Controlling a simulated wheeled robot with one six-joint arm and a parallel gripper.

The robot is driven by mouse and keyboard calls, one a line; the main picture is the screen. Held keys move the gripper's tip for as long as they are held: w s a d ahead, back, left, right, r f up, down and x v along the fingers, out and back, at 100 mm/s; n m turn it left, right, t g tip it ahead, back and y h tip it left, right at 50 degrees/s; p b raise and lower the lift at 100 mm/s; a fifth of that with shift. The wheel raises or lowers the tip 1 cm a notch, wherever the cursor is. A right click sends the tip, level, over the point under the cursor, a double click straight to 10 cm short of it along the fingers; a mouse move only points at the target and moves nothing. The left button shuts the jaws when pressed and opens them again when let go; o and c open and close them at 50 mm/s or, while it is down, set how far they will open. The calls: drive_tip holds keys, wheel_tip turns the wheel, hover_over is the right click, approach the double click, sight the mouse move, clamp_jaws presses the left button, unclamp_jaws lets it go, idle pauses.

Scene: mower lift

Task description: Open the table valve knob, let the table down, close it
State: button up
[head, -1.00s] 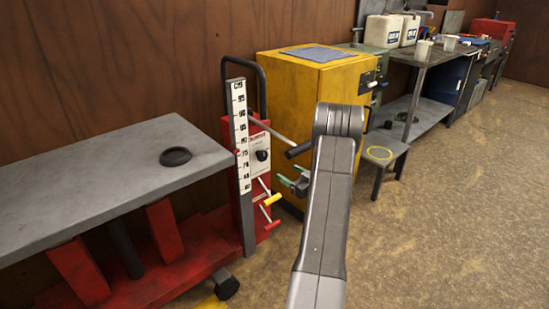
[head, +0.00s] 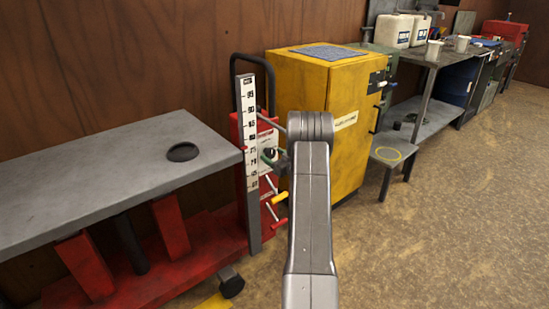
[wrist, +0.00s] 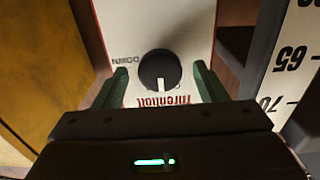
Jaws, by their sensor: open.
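The valve knob (wrist: 158,68) is round and black with a white pointer line, on a white panel (wrist: 190,25) with red lettering and the word DOWN. In the wrist view my gripper (wrist: 161,75) is open, with one green finger on each side of the knob and a gap on both sides. In the head view my gripper (head: 274,158) is at the panel of the red lift column (head: 240,130), and largely hides the knob. The grey lift table (head: 90,175) is raised, its red marker near 75 on the white scale (head: 250,140).
A yellow handle (head: 279,199) and a red-tipped handle (head: 279,224) stick out below the panel. A yellow cabinet (head: 315,100) stands just right of the column. A black round dish (head: 182,152) is on the table.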

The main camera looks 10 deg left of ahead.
drive_tip(key=c, duration=1)
